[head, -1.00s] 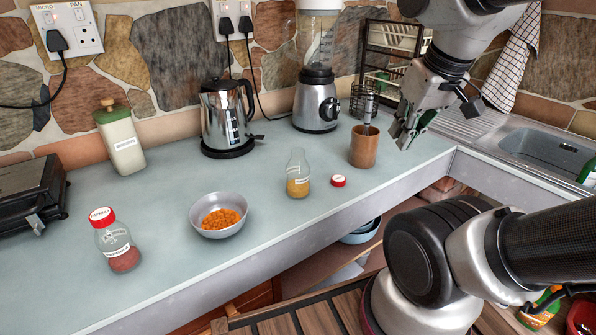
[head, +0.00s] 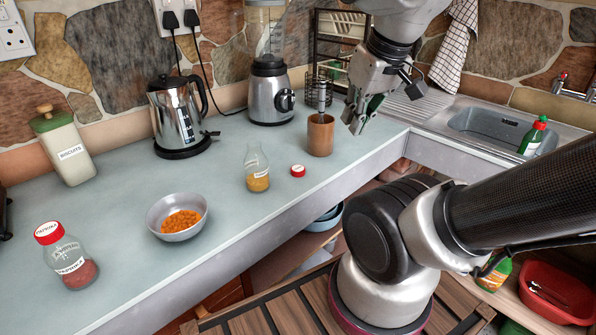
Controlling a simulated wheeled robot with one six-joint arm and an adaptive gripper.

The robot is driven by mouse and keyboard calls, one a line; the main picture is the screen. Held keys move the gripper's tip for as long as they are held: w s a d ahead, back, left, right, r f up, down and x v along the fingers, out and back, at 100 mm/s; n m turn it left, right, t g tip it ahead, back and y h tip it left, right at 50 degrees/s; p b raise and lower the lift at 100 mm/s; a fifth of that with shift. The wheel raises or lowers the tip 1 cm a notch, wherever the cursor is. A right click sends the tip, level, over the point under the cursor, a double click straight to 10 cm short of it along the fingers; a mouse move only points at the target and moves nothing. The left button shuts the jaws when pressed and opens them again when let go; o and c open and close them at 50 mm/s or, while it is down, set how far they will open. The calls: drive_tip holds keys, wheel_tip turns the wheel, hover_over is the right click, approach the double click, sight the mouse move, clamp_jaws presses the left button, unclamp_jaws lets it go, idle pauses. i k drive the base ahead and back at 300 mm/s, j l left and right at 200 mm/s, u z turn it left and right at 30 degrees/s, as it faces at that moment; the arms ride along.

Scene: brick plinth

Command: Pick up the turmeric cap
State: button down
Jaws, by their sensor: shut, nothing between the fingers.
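The turmeric cap, a small red cap with a white top (head: 298,171), lies on the grey counter. It is just right of an uncapped glass jar (head: 257,170) holding a little yellow-orange powder. My gripper (head: 354,128) is above the counter, up and to the right of the cap, beyond the wooden pot. It points downward, its fingers are together and it holds nothing. It is apart from the cap.
A wooden utensil pot (head: 320,136) stands between the cap and my gripper. A bowl of orange pieces (head: 177,217), a red-capped paprika jar (head: 68,256), a kettle (head: 180,115) and a blender (head: 269,90) stand on the counter. The sink (head: 490,130) is at right.

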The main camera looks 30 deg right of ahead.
sight(297, 170)
drive_tip(key=l+u, duration=0.15)
drive_tip(key=l, duration=0.3)
drive_tip(key=k+l+u, duration=0.2)
drive_tip(key=l, duration=0.3)
drive_tip(key=l+u, duration=0.15)
drive_tip(key=l, duration=0.3)
